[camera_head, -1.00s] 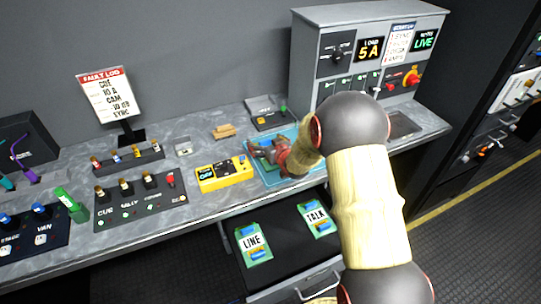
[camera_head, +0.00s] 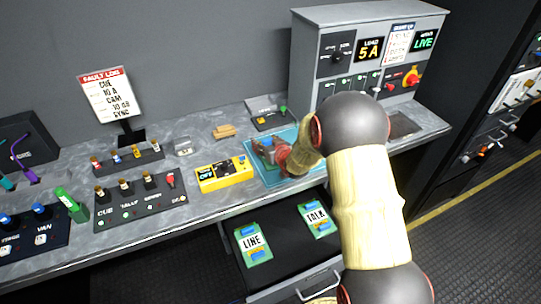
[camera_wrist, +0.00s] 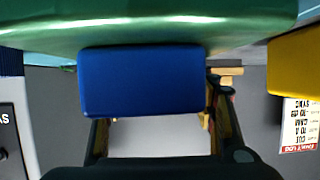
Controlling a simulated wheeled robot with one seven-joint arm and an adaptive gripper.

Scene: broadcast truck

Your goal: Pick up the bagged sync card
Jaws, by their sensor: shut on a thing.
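My gripper (camera_head: 268,150) is over the light-blue mat (camera_head: 262,176) on the bench, partly hidden by its own wrist. In the wrist view my gripper (camera_wrist: 158,128) is shut on a blue block-like grip (camera_wrist: 141,81), with a finger at each side of it. The grip is against a large green body (camera_wrist: 165,25) with a glossy surface, which I take to be the bagged sync card. No label on it shows in this view. I cannot tell whether it touches the mat.
A yellow tester (camera_head: 224,174) stands just left of the mat. A grey power cabinet (camera_head: 340,62) is behind and to the right. An open drawer below holds the LINE card (camera_head: 253,244) and the TALK card (camera_head: 317,219). A fault log sign (camera_head: 107,96) stands at the left.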

